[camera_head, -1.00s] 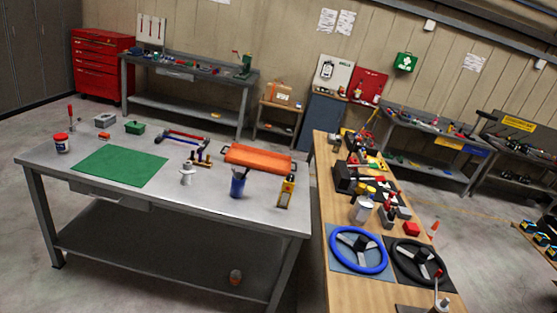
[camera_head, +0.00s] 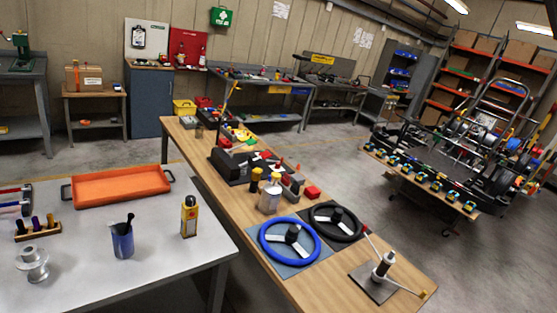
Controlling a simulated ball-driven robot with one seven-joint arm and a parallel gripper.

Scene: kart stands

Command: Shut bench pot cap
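A pale pot (camera_head: 270,200) stands upright on the long wooden bench (camera_head: 355,262), beside dark bottles with yellow caps (camera_head: 256,175). I cannot tell whether its cap is open or shut, or whether it is the pot the task names. On the steel bench (camera_head: 160,265) I see a blue cup with dark tools in it (camera_head: 122,240) and a yellow bottle with a dark top (camera_head: 189,217). The white pot with a red top, seen earlier, is out of view. My gripper is not in view.
An orange tray (camera_head: 122,186) and a silver spool-like part (camera_head: 32,263) sit on the steel bench. A blue steering wheel (camera_head: 289,242) and a black one (camera_head: 335,222) lie on the wooden bench. Open floor (camera_head: 440,265) lies right, before a kart on a stand (camera_head: 460,150).

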